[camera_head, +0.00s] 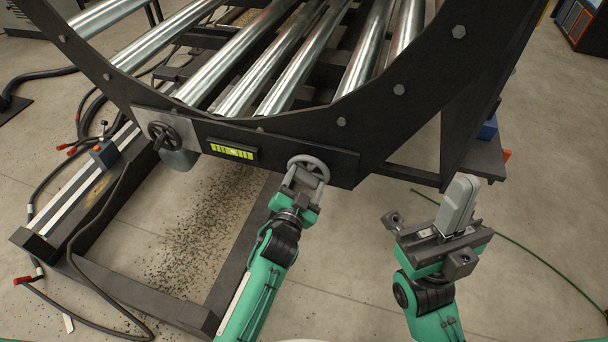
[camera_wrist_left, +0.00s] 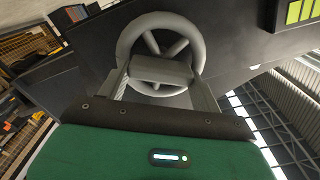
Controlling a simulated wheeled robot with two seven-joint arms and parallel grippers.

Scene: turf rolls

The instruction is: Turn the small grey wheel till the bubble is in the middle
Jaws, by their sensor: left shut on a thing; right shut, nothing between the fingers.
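The small grey wheel (camera_head: 322,166) is mounted at the right end of a dark plate on the curved black frame. It also fills the upper middle of the left wrist view (camera_wrist_left: 124,40). My left gripper (camera_head: 302,182) is shut on the wheel's near part, a finger on either side in the wrist view. A yellow-green level vial (camera_head: 232,151) sits on the plate left of the wheel; its corner shows in the wrist view (camera_wrist_left: 300,10). The bubble is too small to place. My right gripper (camera_head: 460,205) is shut and empty, apart from the frame at right.
A dark handwheel (camera_head: 163,135) sits at the plate's left end. Shiny metal rollers (camera_head: 235,62) lie behind the curved frame (camera_head: 400,120). Black hoses (camera_head: 75,235) and a floor rail (camera_head: 90,185) are at left. The floor at right is mostly open, with a thin green cable (camera_head: 545,262).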

